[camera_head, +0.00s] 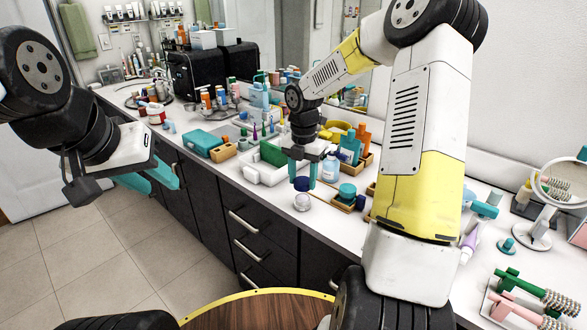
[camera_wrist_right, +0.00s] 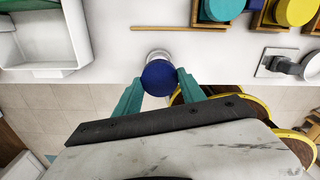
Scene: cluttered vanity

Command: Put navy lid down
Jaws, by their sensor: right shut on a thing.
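The navy lid (camera_head: 302,184) is held between the teal fingertips of my right gripper (camera_head: 303,178), near the front edge of the counter. In the right wrist view the round navy lid (camera_wrist_right: 160,78) sits between the fingers of the right gripper (camera_wrist_right: 160,84). A small clear jar (camera_head: 302,203) is directly below the lid in the head view. In the wrist view the jar's pale rim (camera_wrist_right: 158,54) shows just past the lid; I cannot tell whether they touch. My left gripper (camera_head: 148,180) is open and empty, off the counter's front at the left.
A white tray (camera_head: 262,175) with a green item lies left of the right gripper. Wooden boxes (camera_head: 341,204) with teal and navy containers stand close on the right. A thin wooden stick (camera_wrist_right: 180,28) lies behind the jar. A round mirror (camera_head: 560,180) stands far right.

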